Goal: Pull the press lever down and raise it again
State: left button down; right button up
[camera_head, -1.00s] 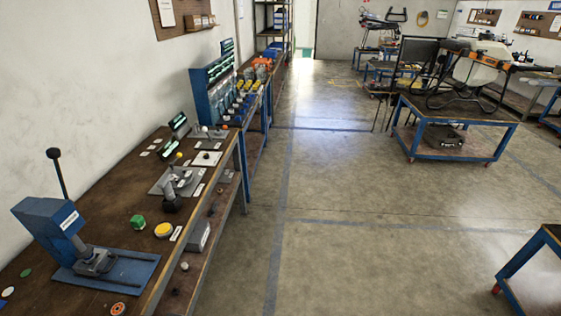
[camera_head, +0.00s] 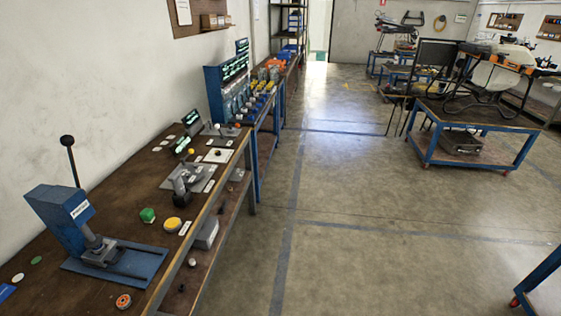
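The blue press (camera_head: 62,216) stands at the near left end of the wooden workbench in the head view. Its lever (camera_head: 69,160) is a dark rod with a black ball knob, and it points up, tilted slightly left. A grey block (camera_head: 100,250) sits at the press's foot on a flat blue base plate (camera_head: 125,265). Neither of my grippers shows in the head view.
The workbench (camera_head: 140,185) runs along the left wall. A blue cart (camera_head: 470,145) stands at right. The middle floor is clear.

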aim_at(68, 140)
jog(key=u, duration=1.65)
